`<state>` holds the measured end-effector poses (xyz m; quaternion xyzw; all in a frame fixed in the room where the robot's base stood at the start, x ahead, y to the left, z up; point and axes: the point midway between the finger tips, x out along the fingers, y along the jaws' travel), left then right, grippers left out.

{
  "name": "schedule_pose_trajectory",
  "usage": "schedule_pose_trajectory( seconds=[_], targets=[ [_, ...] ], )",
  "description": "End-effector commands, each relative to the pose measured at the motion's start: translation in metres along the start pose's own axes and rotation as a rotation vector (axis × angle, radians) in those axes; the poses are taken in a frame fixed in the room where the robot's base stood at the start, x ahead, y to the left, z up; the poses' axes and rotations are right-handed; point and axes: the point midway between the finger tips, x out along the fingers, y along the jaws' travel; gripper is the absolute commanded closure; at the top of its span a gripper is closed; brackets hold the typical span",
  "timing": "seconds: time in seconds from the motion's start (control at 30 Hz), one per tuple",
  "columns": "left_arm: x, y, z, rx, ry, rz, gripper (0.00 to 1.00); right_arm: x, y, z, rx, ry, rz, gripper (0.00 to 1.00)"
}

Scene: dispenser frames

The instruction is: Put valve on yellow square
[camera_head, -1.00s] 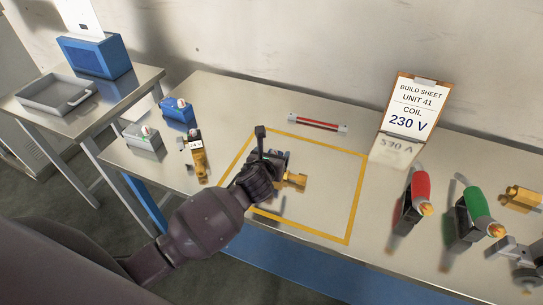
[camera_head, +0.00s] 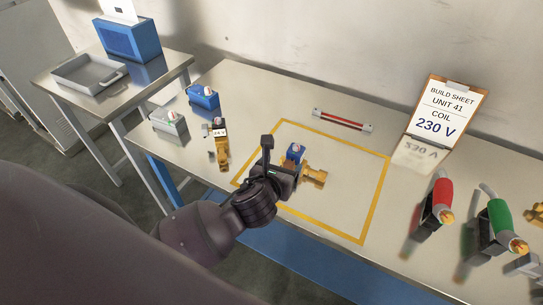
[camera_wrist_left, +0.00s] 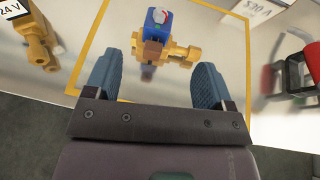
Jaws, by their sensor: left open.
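A brass valve (camera_head: 314,179) with a blue coil (camera_head: 295,152) stands inside the yellow square (camera_head: 376,200), a taped outline on the metal table. In the left wrist view the valve (camera_wrist_left: 178,52) stands upright just beyond the fingertips, with the tape (camera_wrist_left: 87,46) around it. My left gripper (camera_head: 283,168) is open and empty, at the near left side of the valve. Its two blue pads (camera_wrist_left: 155,80) are spread wide. In the head view the gripper hides part of the valve's near side. My right gripper is not in view.
Another brass valve (camera_head: 221,152) labelled 24 V stands left of the square, near a blue coil (camera_head: 203,96) and a grey one (camera_head: 168,123). Red (camera_head: 440,202) and green (camera_head: 500,226) handled tools stand right. A build sheet (camera_head: 446,110) reads 230 V. A red bar (camera_head: 342,121) lies behind.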

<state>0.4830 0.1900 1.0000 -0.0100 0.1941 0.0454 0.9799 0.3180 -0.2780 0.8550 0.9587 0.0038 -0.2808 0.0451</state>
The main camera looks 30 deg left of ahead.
Motion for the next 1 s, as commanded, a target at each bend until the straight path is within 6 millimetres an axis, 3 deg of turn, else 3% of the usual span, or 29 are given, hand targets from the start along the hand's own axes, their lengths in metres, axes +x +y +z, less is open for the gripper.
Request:
schedule_pose_trajectory(
  seconds=[0.2,0.37,0.67,1.0],
  targets=[
    [-0.002,0.001,-0.005,-0.048,0.011,-0.003,0.24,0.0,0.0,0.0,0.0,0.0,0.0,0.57],
    [-0.005,0.007,-0.027,-0.319,0.058,-0.018,0.24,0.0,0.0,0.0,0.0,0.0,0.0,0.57],
    [-0.02,0.028,-0.085,-1.15,0.176,0.007,0.24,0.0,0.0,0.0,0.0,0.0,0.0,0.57],
    [-0.051,0.062,-0.146,-2.121,0.22,0.134,0.24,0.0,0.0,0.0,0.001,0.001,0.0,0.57]
  ],
)
